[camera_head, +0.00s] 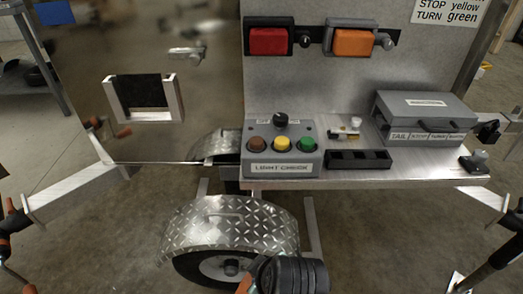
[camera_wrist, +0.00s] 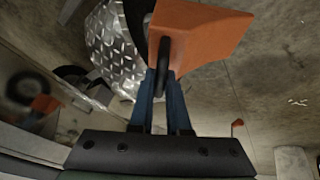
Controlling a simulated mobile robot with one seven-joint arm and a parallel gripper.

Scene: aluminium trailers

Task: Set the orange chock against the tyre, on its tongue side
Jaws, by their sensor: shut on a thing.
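The orange chock (camera_wrist: 205,38) is a wedge with a dark loop handle (camera_wrist: 162,66). My gripper (camera_wrist: 161,82) is shut on it, its blue fingers at the handle. In the head view a small orange part of the chock (camera_head: 246,279) shows at the bottom, beside my dark wrist. The tyre (camera_head: 192,268) stands under a diamond-plate fender (camera_head: 225,228), just left of my wrist. In the wrist view the fender (camera_wrist: 112,45) lies behind and left of the chock, with a dark strip of tyre beside it. I cannot tell whether the chock touches the tyre or the floor.
A shelf above carries a light-check box (camera_head: 281,150), a black tray (camera_head: 358,160) and a grey case (camera_head: 425,118). Metal legs stand near the fender. A dark curved thing with an orange part (camera_wrist: 43,104) is at left in the wrist view. Concrete floor is open at right.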

